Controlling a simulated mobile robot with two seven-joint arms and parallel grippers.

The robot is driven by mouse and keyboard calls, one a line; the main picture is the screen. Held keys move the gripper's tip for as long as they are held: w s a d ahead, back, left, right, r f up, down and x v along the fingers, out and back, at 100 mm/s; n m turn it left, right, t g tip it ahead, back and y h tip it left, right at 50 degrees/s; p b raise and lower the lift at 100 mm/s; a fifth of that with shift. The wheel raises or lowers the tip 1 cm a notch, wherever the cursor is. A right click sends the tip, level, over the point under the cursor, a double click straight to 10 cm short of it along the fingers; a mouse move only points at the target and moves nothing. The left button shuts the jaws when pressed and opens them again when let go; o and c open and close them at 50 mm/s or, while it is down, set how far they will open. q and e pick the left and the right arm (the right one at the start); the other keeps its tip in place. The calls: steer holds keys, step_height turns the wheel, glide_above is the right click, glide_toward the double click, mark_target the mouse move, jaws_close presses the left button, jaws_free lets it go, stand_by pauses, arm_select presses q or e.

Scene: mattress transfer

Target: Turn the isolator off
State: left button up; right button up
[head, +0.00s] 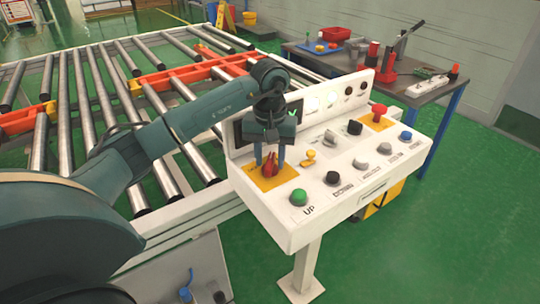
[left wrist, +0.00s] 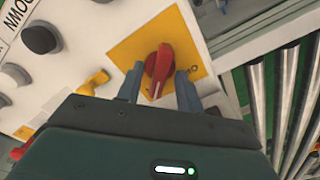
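The isolator is a red rotary knob (head: 269,170) on a yellow plate (head: 284,179) at the near left of the white control panel. It also shows in the left wrist view (left wrist: 159,64), its pointed end toward the gripper. My left gripper (head: 269,163) points down over it, with one blue-grey finger on each side. In the left wrist view the left gripper (left wrist: 158,82) is open, the knob lying between its fingertips with visible gaps. It does not appear to grip the knob. My right gripper is not in view.
The white panel (head: 335,208) also carries a green UP button (head: 298,197), black, grey and blue controls, a small yellow switch (head: 309,157) and a red button (head: 379,110). A roller conveyor (head: 150,105) lies left behind it. A grey worktable (head: 400,92) stands behind.

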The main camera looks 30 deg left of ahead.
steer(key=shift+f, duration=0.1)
arm_select(q)
jaws_close()
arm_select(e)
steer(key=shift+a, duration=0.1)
